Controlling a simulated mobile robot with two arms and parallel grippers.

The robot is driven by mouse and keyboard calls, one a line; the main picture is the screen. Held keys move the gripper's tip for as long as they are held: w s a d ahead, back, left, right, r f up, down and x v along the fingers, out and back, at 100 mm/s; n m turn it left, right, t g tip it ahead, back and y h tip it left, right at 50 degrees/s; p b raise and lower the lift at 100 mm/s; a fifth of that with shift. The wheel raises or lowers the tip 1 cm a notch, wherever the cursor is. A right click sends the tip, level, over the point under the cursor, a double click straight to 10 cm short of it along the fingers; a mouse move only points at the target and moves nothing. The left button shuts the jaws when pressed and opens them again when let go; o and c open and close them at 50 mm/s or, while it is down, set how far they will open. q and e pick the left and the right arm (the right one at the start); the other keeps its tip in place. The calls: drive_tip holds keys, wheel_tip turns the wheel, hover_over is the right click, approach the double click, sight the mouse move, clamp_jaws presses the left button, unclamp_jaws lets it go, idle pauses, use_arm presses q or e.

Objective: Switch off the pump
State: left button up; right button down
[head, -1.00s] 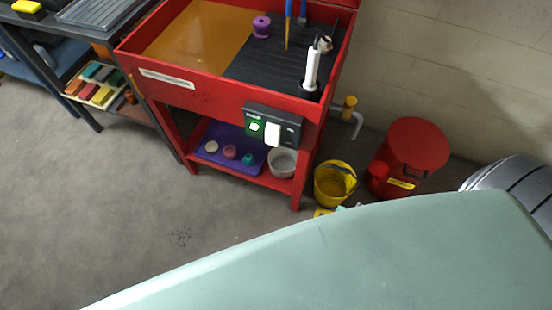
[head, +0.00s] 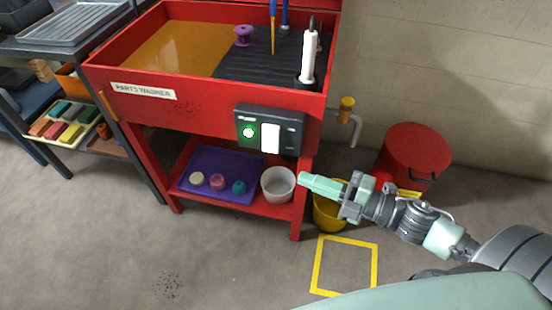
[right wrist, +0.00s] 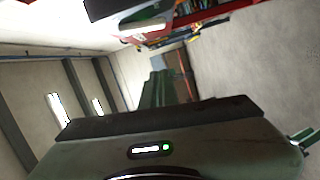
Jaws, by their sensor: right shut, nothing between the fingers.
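The red parts washer (head: 150,91) stands in the middle of the head view. On its front is a dark switch box (head: 243,139) with a white rocker switch (head: 270,138) and a bright green lamp (head: 248,132). My right gripper (head: 303,180) is shut and empty, pointing left, below and to the right of the switch box and apart from it. In the right wrist view its green fingers (right wrist: 158,88) point away from the camera, and a dark box edge shows at the top. My left gripper is not in view.
Below the basin, a shelf holds a purple tray (head: 215,163) and a white bowl (head: 278,185). A yellow bucket (head: 325,212) and red can (head: 415,150) stand at the right, partly behind my arm. A yellow floor square (head: 315,265) is empty. A workbench is at left.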

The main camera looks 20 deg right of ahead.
sight(276, 153)
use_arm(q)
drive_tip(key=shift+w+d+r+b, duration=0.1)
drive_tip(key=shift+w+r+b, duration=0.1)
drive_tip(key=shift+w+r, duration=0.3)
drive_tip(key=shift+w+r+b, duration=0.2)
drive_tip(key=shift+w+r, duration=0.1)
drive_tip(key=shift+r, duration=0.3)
use_arm(e)
drive_tip(key=w+a+f, duration=0.1)
drive_tip(key=w+a, duration=0.3)
drive_tip(key=w, duration=0.6)
drive_tip(key=shift+w+a, duration=0.2)
drive_tip(key=shift+w, duration=0.2)
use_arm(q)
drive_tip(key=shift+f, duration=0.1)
use_arm(e)
drive_tip(key=shift+f, duration=0.1)
drive_tip(key=shift+w+d+f+n+b, duration=0.2)
drive_tip(key=shift+w+n+b, duration=0.1)
drive_tip(key=shift+b, duration=0.3)
drive_tip(key=shift+r, duration=0.15)
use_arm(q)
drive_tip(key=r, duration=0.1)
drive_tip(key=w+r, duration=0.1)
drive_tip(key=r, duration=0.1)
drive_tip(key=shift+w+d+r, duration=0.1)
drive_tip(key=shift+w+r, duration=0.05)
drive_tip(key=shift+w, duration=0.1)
